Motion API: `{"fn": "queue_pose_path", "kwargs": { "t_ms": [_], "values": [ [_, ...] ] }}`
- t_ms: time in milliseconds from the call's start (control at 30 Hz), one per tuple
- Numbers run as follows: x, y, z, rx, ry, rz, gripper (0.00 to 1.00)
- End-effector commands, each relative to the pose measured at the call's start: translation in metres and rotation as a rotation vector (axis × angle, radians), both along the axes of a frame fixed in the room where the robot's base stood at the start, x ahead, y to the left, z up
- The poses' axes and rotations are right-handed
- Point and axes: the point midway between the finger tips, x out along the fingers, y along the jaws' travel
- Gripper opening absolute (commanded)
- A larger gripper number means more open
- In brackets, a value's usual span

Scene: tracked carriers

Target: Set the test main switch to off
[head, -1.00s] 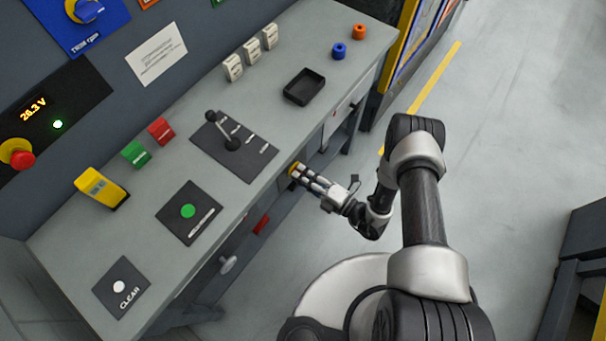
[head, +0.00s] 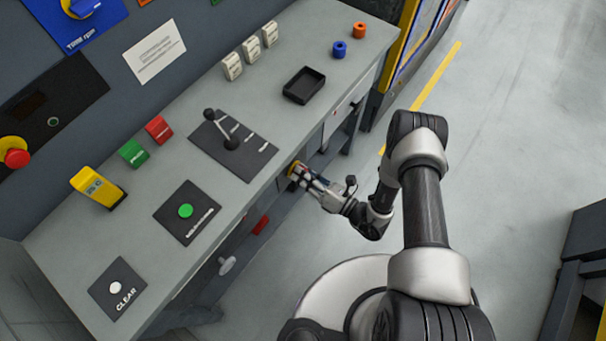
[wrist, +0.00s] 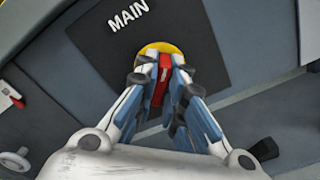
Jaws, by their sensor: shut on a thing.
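The main switch has a red handle (wrist: 164,68) on a round yellow base (wrist: 152,48), set on a black plate marked MAIN (wrist: 195,30) in the wrist view. My gripper (wrist: 163,80) is shut on the red handle, one finger on each side. The fingers hide part of the handle and the base. In the head view my gripper (head: 300,174) is at the bench's front, below the top edge, with a bit of yellow base showing at its tips. The voltage panel (head: 62,88) on the back wall is dark, and its small lamp (head: 53,122) is unlit.
The bench top (head: 240,195) carries a lever plate (head: 258,160), a green button plate (head: 171,212), a CLEAR button plate (head: 105,290), a yellow meter (head: 95,188) and a black tray (head: 303,78).

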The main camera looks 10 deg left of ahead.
Motion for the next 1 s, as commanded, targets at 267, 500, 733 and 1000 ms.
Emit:
{"fn": "queue_pose_path", "kwargs": {
  "t_ms": [267, 500, 733, 1000],
  "values": [
    [0.0004, 0.0000, 0.0004, -0.101, -0.243, 0.000, 0.00],
    [0.0004, 0.0001, 0.0005, -0.180, -0.436, -0.001, 0.00],
    [0.0004, 0.0001, 0.0005, -0.238, -0.576, -0.001, 0.00],
    [0.0004, 0.0001, 0.0005, -0.274, -0.664, -0.001, 0.00]
  ]
}}
